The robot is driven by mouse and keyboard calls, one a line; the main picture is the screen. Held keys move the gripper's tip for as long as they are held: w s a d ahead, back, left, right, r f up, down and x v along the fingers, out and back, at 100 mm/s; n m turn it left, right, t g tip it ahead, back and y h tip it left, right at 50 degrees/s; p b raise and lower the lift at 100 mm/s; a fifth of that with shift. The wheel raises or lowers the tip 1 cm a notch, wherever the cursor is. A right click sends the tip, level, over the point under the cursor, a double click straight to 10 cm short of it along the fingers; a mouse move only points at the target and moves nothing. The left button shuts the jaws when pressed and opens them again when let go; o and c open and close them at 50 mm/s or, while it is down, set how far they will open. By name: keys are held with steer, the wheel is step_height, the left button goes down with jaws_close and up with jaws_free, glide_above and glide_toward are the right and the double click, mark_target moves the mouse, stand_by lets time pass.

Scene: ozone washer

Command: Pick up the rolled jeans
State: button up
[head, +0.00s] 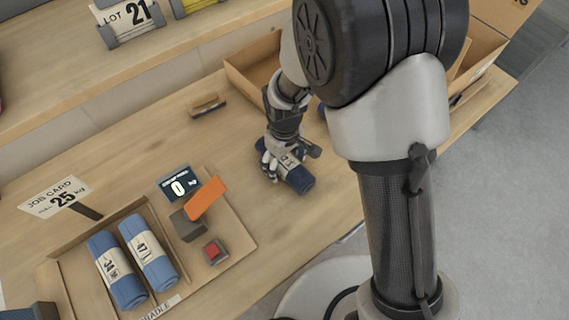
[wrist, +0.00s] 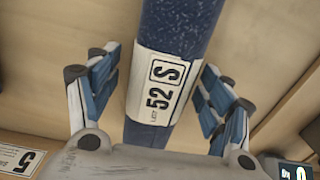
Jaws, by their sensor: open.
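A dark blue rolled pair of jeans (head: 300,181) with a pale label lies on the wooden bench near its front edge. In the wrist view the jeans roll (wrist: 182,28) runs through the middle of the picture, its label reading LOT 52 S. My gripper (head: 278,165) is over the roll in the head view and hides part of it. In the wrist view my gripper (wrist: 158,75) is open, with blue-padded fingers on both sides of the roll. Gaps show between the fingers and the roll there.
A wooden cradle tray (head: 247,242) at lower left holds two lighter blue rolls (head: 118,270) (head: 148,254), a scale display (head: 178,184), an orange plate (head: 206,198) and a red button (head: 213,251). A brush (head: 207,104) lies behind. An open box (head: 240,82) stands at the back.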

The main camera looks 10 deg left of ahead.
steer(key=shift+f, duration=0.35)
steer(key=shift+r, duration=0.1)
steer(key=c, duration=1.4)
